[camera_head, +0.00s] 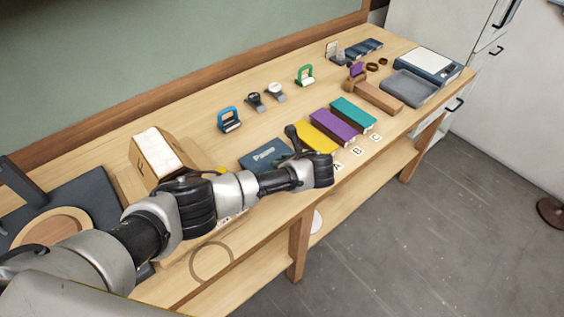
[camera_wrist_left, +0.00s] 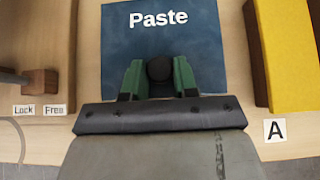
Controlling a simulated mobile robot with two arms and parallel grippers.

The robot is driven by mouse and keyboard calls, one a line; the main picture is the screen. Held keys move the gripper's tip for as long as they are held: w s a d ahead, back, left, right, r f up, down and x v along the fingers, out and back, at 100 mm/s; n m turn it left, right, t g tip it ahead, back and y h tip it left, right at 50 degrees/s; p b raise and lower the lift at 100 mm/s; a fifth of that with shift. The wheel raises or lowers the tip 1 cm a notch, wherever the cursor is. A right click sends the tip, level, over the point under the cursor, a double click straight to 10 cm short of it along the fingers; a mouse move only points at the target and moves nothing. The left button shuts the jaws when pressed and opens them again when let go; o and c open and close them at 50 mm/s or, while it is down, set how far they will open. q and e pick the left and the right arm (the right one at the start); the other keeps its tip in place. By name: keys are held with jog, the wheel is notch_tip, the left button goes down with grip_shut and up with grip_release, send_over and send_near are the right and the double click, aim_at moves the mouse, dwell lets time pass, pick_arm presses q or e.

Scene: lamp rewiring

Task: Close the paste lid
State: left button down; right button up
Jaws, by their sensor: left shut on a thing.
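The blue paste lid (camera_head: 262,155), marked "Paste" in white, lies low on the bench beside the yellow block; my left arm covers its near part in the head view. In the left wrist view the lid (camera_wrist_left: 160,45) fills the upper middle, with a dark round knob (camera_wrist_left: 160,68) near its front edge. My left gripper (camera_wrist_left: 159,76) has its green fingers on either side of the knob, shut on it. The head view hides the fingertips behind my wrist. I cannot tell whether the lid sits fully flat. My right gripper is not in view.
Yellow (camera_head: 318,136), purple (camera_head: 334,126) and teal (camera_head: 353,113) blocks stand right of the lid, by labels A, B and C. A wooden box with a white top (camera_head: 157,152) stands left. Clamps, trays and a scale (camera_head: 430,64) lie farther along the bench.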

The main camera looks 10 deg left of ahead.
pick_arm(q)
jog(key=shift+s+d+f, duration=0.2)
jog(key=shift+s+f, duration=0.15)
jog(key=shift+f, duration=0.15)
jog(key=c, duration=0.9)
grip_release()
jog(key=shift+w+d, duration=0.1)
jog(key=v, duration=0.5)
jog(key=b+v, duration=0.1)
jog(key=v, duration=0.5)
jog(key=shift+w+r, duration=0.2)
jog(key=shift+r, duration=0.05)
